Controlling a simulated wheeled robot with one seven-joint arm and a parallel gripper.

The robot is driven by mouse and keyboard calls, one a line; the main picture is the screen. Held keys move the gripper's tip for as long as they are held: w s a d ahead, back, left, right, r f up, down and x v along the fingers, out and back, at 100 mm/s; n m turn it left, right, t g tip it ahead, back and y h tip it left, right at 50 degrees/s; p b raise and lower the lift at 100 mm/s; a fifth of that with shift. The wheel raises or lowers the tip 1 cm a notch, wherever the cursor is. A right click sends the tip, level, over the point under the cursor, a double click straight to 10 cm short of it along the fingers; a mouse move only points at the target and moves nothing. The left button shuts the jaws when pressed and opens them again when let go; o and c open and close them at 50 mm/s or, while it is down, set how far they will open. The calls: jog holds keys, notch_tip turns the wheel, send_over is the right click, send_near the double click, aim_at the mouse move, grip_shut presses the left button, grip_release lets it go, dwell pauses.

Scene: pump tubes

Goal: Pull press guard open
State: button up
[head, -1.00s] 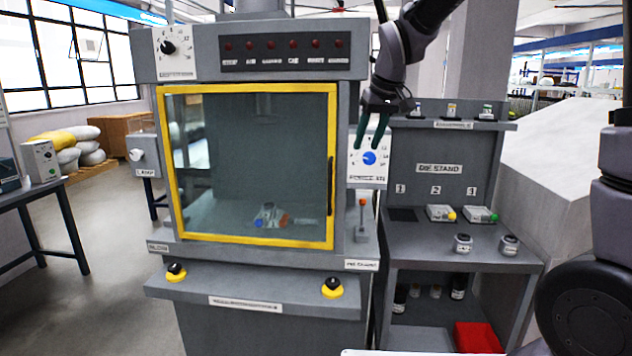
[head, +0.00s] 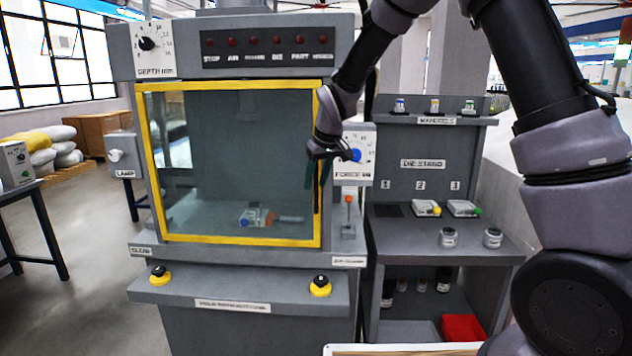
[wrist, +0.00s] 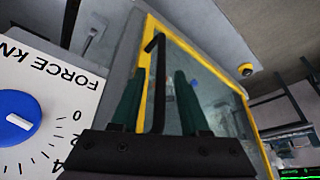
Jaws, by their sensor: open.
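The press guard (head: 238,87) is a clear panel in a yellow frame, closed across the front of the grey press. It also shows in the wrist view (wrist: 212,68). Its black upright bar handle (head: 317,202) is on the right side of the frame, partly hidden by my gripper in the head view. In the wrist view, the handle (wrist: 158,85) lies between the two dark green fingers (wrist: 160,88), with gaps on both sides. Whether either finger touches it I cannot tell.
The force dial (head: 356,155) with its blue knob is close right of my gripper. A small lever (head: 348,205) stands below it. The die stand (head: 422,170) is further right. A part with a blue knob (head: 256,217) is behind the guard.

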jog(key=shift+f, duration=0.25)
grip_shut()
dwell(1.4)
